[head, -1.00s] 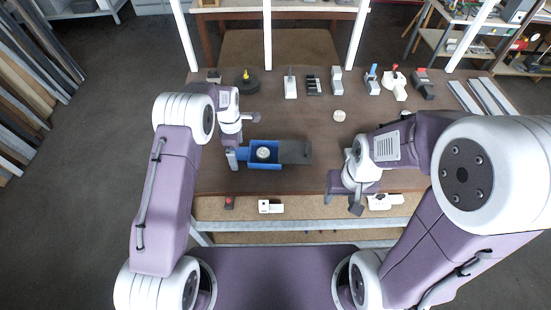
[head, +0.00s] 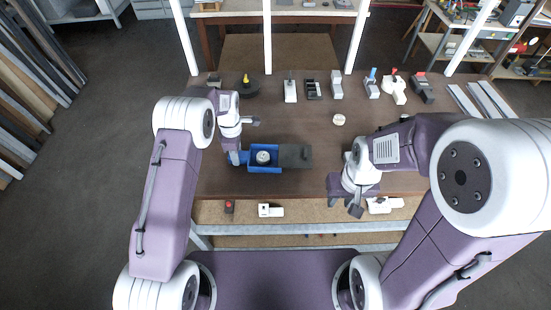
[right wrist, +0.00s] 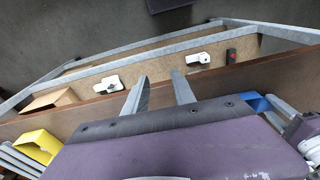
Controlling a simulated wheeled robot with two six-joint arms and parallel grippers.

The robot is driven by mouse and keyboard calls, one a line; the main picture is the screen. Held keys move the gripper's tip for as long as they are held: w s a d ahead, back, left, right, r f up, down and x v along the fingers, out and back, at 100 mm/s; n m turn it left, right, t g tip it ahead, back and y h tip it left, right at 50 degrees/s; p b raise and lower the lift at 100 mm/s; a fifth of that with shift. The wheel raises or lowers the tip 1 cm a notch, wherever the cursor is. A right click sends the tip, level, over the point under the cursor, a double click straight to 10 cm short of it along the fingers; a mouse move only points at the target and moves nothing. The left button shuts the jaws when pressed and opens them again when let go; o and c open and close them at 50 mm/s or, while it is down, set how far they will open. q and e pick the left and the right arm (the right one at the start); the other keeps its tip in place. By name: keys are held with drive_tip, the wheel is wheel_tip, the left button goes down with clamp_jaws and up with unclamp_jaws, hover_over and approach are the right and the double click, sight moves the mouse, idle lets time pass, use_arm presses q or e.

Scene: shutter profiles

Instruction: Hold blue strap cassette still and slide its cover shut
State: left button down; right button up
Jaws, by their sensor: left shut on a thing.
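The blue strap cassette (head: 265,169) lies on the brown table in the head view, with its top partly open and a pale round roll (head: 263,157) inside. Its dark grey cover (head: 296,156) sticks out to the right of the blue body. My left gripper (head: 235,157) is shut on the cassette's left end; its fingertips are partly hidden. My right gripper (head: 357,207) is to the right of the cassette, near the table's front edge and apart from the cover. Its two fingers are spread and empty in the right wrist view (right wrist: 160,92).
A row of small tools and fixtures stands along the table's back, with a black round base (head: 246,87) at its left. A pale disc (head: 339,120) lies behind the right arm. A red-topped block (head: 229,206) and white fittings (head: 270,211) sit along the front. Table between cover and right gripper is clear.

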drive_tip(key=w+a+r, duration=0.1)
drive_tip(key=w+a, duration=0.2)
drive_tip(key=w, duration=1)
drive_tip(key=g, duration=0.1)
hover_over(306, 152)
drive_tip(key=shift+m, duration=0.3)
drive_tip(key=shift+f, duration=4)
clamp_jaws()
drive_tip(key=shift+a, duration=0.1)
drive_tip(key=shift+w+a, duration=0.1)
drive_tip(key=shift+a, duration=2)
